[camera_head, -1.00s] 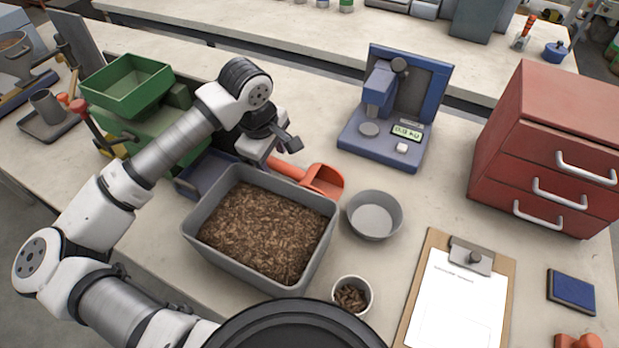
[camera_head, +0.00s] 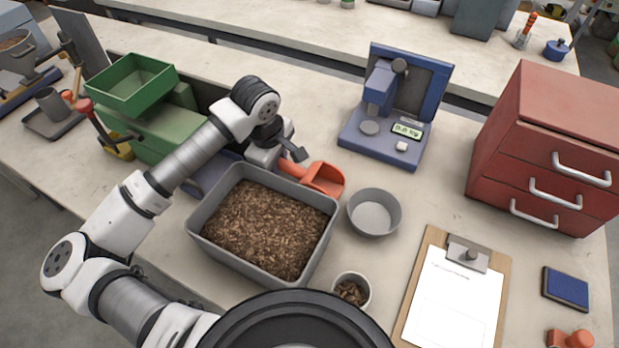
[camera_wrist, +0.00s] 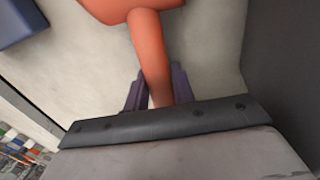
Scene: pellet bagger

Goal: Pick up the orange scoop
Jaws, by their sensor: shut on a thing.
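The orange scoop (camera_head: 325,179) lies behind the grey bin of brown pellets, with its open bowl to the right and its handle to the left. My gripper (camera_head: 272,160) is at the handle end. In the wrist view, the orange handle (camera_wrist: 151,62) runs down between the two dark fingers of my gripper (camera_wrist: 157,92), which are shut on it. The scoop's bowl shows only in part at the top of that view. Whether the scoop touches the bench or is just above it, I cannot tell.
The grey bin (camera_head: 312,252) stands just in front of the scoop. A grey bowl (camera_head: 374,212) is to its right, and a blue scale (camera_head: 386,147) behind right. A green machine (camera_head: 165,135) stands left of my arm. Bare bench lies between scoop and scale.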

